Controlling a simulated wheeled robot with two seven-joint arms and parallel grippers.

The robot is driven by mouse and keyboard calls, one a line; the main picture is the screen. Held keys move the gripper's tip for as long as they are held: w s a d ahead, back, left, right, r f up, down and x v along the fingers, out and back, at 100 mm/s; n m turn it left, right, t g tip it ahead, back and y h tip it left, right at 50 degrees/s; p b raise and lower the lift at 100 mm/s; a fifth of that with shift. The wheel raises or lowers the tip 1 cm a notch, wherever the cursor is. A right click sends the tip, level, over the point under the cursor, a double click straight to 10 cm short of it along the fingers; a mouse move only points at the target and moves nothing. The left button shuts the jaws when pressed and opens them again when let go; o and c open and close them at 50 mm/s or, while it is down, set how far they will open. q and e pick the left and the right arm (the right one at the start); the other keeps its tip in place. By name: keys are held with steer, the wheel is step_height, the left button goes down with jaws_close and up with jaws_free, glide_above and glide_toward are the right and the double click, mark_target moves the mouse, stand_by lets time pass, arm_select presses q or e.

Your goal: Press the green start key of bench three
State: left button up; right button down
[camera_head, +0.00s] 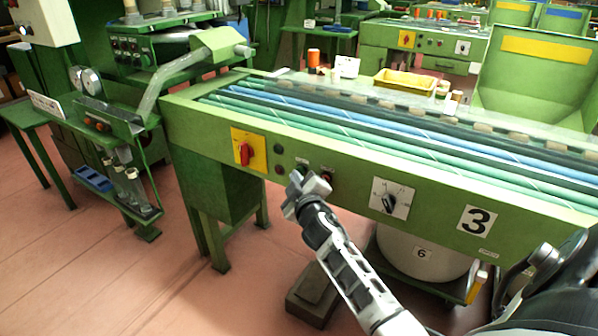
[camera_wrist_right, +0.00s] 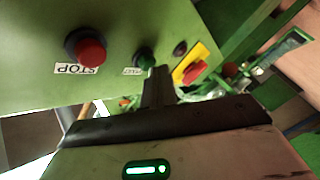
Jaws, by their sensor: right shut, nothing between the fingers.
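In the right wrist view, the green start key (camera_wrist_right: 146,60) sits on the panel between the red STOP button (camera_wrist_right: 86,48) and a small dark button (camera_wrist_right: 180,48). My right gripper (camera_head: 299,181) is shut and empty at the bench front; its fingers (camera_wrist_right: 157,76) show right at the green key's edge in the wrist view. I cannot tell whether they touch it. My left gripper is not in view.
A red switch on a yellow plate (camera_head: 243,149) is left of the gripper, and a dial on a white plate (camera_head: 391,198) is to its right. Pink floor (camera_head: 120,270) is open at the left.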

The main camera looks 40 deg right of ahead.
steer(key=shift+w+d, duration=0.1)
steer(key=shift+d, duration=0.2)
steer(key=shift+a, duration=0.15)
stand_by(0.5)
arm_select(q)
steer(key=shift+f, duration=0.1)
arm_select(e)
steer(key=shift+s+a, duration=0.35)
steer(key=shift+a, duration=0.3)
arm_select(q)
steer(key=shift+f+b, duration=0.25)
steer(key=shift+b, duration=0.05)
arm_select(e)
steer(key=shift+s+a, duration=0.3)
steer(key=shift+a, duration=0.5)
steer(key=shift+s+a, duration=0.35)
steer(key=shift+a, duration=0.4)
steer(key=shift+s+a, duration=0.3)
steer(key=shift+a, duration=0.5)
